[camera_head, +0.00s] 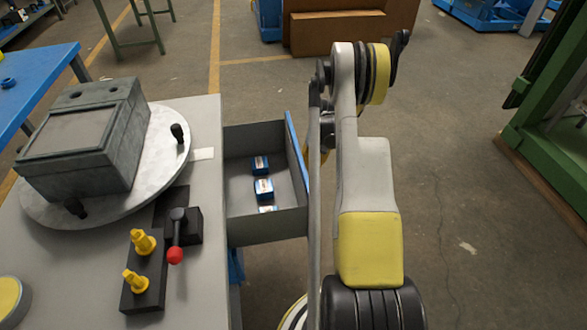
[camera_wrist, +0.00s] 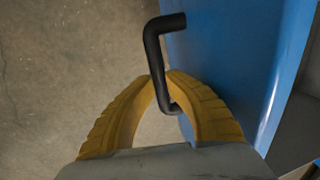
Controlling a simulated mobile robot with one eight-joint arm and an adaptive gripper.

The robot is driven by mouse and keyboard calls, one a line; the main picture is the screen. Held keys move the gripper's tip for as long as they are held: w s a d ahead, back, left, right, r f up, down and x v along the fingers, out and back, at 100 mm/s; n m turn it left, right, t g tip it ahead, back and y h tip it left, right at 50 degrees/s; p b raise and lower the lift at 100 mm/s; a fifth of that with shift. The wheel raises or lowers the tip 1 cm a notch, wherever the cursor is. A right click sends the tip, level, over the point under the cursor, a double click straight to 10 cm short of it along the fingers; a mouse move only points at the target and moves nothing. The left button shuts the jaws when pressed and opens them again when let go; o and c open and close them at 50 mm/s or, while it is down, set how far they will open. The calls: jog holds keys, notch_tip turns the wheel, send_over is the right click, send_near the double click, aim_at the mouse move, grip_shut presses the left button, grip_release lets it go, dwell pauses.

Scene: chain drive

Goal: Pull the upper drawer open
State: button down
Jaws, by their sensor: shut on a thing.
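The upper drawer (camera_head: 268,228) stands pulled out from the right side of the grey workbench. Its inside is grey, and its blue front (camera_head: 297,158) faces right; the blue front also fills the right of the wrist view (camera_wrist: 232,62). The black bar handle (camera_wrist: 154,50) sticks out from that front. My gripper (camera_wrist: 168,88) has its yellow fingers closed around the lower part of the handle. In the head view my arm hides the gripper and the handle. Several small blue-and-white boxes (camera_head: 264,187) lie inside the drawer.
On the workbench (camera_head: 205,115) are a round plate (camera_head: 165,165) bearing a grey block (camera_head: 90,140), a red-knobbed lever (camera_head: 176,254) and yellow fittings (camera_head: 143,242). A green frame (camera_head: 555,120) stands at far right. Floor right of my arm is clear.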

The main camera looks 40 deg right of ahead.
jog(key=shift+s+d, duration=0.55)
jog(key=shift+d, duration=0.25)
jog(key=shift+s+d, duration=0.55)
jog(key=shift+d, duration=0.25)
jog(key=c, duration=1.4)
grip_release()
jog(key=shift+f, duration=0.1)
jog(key=shift+o, duration=0.2)
notch_tip(320, 180, up, 12)
jog(key=s+d, duration=0.1)
jog(key=d, duration=0.1)
jog(key=shift+s, duration=0.15)
